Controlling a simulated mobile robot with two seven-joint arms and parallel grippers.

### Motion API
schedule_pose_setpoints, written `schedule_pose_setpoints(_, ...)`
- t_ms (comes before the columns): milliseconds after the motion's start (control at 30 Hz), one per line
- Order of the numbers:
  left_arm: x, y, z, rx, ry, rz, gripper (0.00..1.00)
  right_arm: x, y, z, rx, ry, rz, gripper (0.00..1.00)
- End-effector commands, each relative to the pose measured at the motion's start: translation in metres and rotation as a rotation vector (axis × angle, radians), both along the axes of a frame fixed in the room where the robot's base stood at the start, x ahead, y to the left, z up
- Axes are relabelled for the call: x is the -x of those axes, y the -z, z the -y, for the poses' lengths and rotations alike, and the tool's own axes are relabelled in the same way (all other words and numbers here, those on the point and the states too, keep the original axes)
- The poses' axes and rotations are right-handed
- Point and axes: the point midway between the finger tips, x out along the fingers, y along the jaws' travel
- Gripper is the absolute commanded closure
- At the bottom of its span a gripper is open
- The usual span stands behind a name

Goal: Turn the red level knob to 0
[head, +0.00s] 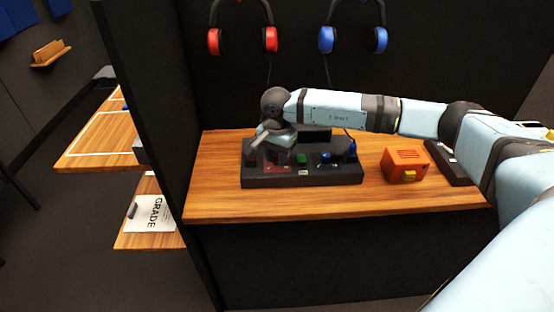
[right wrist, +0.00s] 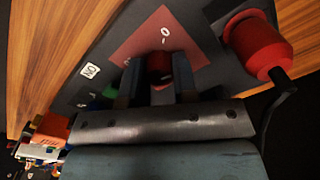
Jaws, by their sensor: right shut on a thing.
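The red level knob (right wrist: 161,64) sits on a red square patch (right wrist: 133,50) of the dark panel (head: 300,180). A white 0 mark shows on the patch beside the knob in the right wrist view. My right gripper (right wrist: 157,78) is shut on the knob, with a finger on either side. The knob's pointer direction is hidden by the fingers. In the head view my right gripper (head: 262,137) reaches down over the left part of the panel and hides the knob. My left gripper is not in view.
Green (head: 301,158) and blue (head: 325,156) controls sit farther right on the panel. An orange box (head: 405,160) stands right of it. Red headphones (head: 270,40) and blue headphones (head: 326,40) hang behind.

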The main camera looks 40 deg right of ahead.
Motion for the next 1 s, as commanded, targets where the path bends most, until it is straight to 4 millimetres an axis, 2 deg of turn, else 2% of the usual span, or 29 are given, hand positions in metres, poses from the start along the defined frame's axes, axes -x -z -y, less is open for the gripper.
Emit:
schedule_pose_setpoints(367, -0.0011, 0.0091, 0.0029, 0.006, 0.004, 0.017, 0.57, -0.0011, 0.0005, 0.0, -0.001, -0.357, 0.005, 0.97)
schedule_pose_setpoints(700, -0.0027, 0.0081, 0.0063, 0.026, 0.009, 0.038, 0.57, -0.0011, 0.0, 0.0006, 0.001, -0.664, 0.004, 0.97)
schedule_pose_setpoints(1000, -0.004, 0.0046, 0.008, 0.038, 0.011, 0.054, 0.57, -0.0011, -0.001, 0.0004, 0.001, -0.862, 0.006, 0.97)
